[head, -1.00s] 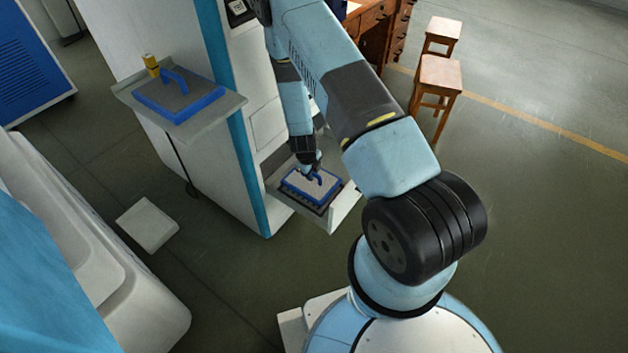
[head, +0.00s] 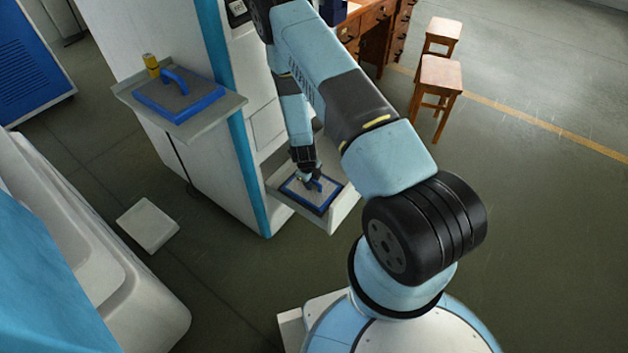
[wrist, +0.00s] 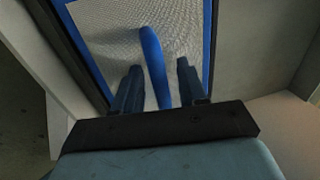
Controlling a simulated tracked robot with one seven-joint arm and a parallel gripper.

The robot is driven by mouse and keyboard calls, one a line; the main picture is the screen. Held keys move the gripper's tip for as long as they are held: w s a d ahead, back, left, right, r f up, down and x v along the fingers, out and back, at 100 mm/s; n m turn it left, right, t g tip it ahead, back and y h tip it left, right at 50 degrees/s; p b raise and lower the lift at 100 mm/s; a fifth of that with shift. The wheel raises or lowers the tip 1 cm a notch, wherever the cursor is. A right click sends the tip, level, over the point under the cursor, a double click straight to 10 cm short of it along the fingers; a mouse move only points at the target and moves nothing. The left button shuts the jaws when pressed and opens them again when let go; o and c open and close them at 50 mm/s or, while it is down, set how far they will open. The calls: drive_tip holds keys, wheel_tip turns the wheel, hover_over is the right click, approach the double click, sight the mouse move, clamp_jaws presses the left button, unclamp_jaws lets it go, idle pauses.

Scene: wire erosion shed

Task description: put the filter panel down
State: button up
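The filter panel (head: 322,197), a pale mesh plate with a blue frame and blue handle, lies flat in the pulled-out drawer (head: 345,209) of the tall machine. In the wrist view its mesh (wrist: 105,32) fills the upper middle. My gripper (head: 312,180) is over the panel. In the wrist view my gripper (wrist: 159,64) has its two fingers either side of the blue handle (wrist: 153,60). A gap shows between handle and right finger, a narrower one at the left, so the gripper looks open around it. The panel's near edge is partly hidden by my gripper.
A similar blue-framed panel (head: 205,104) lies on the machine's side shelf (head: 232,105) beside a small yellow-topped item (head: 151,64). A white slab (head: 148,225) is on the floor. Two wooden stools (head: 440,72) stand at upper right. The floor at right is clear.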

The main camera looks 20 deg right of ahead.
drive_tip(key=shift+o, duration=0.3)
drive_tip(key=shift+r, duration=0.1)
drive_tip(key=s+a+r+n+t+y, duration=0.15)
drive_tip(key=r+n, duration=0.55)
drive_tip(key=r, duration=1.6)
drive_tip(key=s+a+r+n+t+y, duration=0.1)
drive_tip(key=s+a+r+n+y, duration=0.35)
drive_tip(key=r, duration=1.95)
drive_tip(key=s+d+r+n+h, duration=0.1)
drive_tip(key=s+d+r+n, duration=0.1)
drive_tip(key=s+r+n, duration=0.4)
drive_tip(key=s+d+r+n+h, duration=0.15)
drive_tip(key=r+n, duration=0.25)
drive_tip(key=r, duration=0.4)
drive_tip(key=s+d+r+n+t+h, duration=0.1)
drive_tip(key=s+r+n, duration=0.2)
drive_tip(key=s, duration=0.4)
drive_tip(key=s+d+r+n+t, duration=0.1)
drive_tip(key=s+d+r+n, duration=0.1)
drive_tip(key=s+r+n, duration=0.2)
drive_tip(key=s, duration=0.3)
drive_tip(key=shift+s+d+h, duration=0.3)
drive_tip(key=shift+s+h, duration=0.05)
drive_tip(key=shift+s, duration=0.05)
